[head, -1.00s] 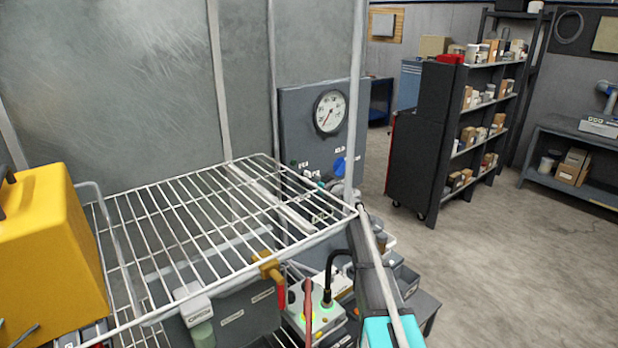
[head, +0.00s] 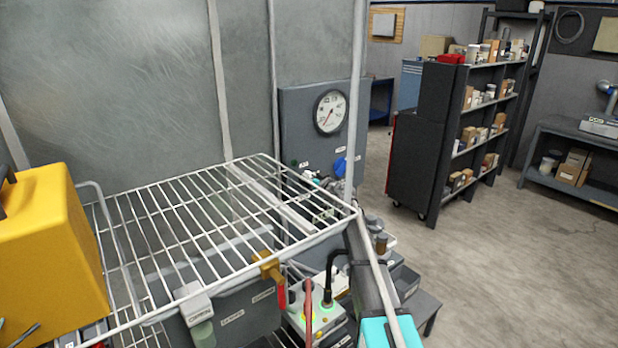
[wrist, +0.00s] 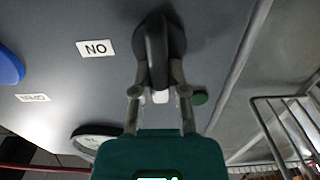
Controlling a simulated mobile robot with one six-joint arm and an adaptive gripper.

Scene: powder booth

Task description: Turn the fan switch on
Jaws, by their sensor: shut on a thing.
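The fan switch (wrist: 155,45) is a dark rotary knob with a raised handle on a grey panel, near the top of the wrist view. Its handle runs up and down in that picture. A white label (wrist: 97,48) reading ON, upside down there, lies to its left. My gripper (wrist: 160,90) is shut on the lower end of the handle, one finger on each side. In the head view the grey control panel (head: 296,125) stands behind the wire rack; the switch cannot be made out there, among the rack wires and my arm.
A gauge (head: 330,112) and a blue knob (head: 340,165) are on the panel. The wire rack (head: 215,180) stands in front of it, close to my arm. A yellow box (head: 55,250) is at the left. A control box (head: 318,310) sits below. Floor at the right is clear.

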